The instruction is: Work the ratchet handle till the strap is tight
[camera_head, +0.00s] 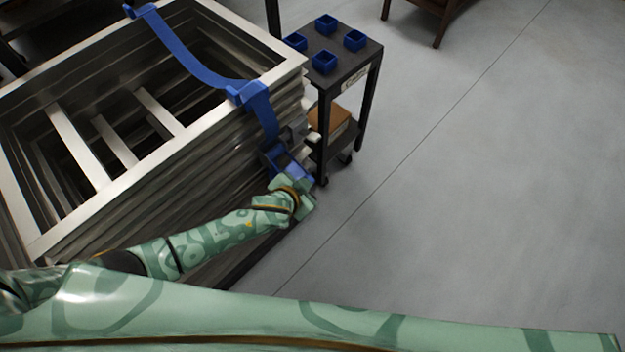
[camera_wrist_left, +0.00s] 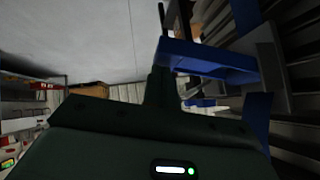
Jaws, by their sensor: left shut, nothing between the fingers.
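A blue strap (camera_head: 190,58) runs over the top of a stack of metal frames (camera_head: 100,158) and down its right side. A blue ratchet (camera_head: 284,163) hangs on that side. My left gripper (camera_head: 297,178) is at the lower end of the ratchet. In the left wrist view my shut fingers (camera_wrist_left: 161,83) are beside a blue ratchet part (camera_wrist_left: 205,58), with nothing between them. I cannot tell whether they touch it. The hanging strap (camera_wrist_left: 256,118) shows to the right there. My right gripper is out of view.
A dark cart (camera_head: 342,66) with several blue bins on top and a brown box (camera_head: 330,120) on its lower shelf stands close behind the ratchet. A wooden piece of furniture (camera_head: 430,8) is at the top. The grey floor (camera_head: 470,180) at right is clear.

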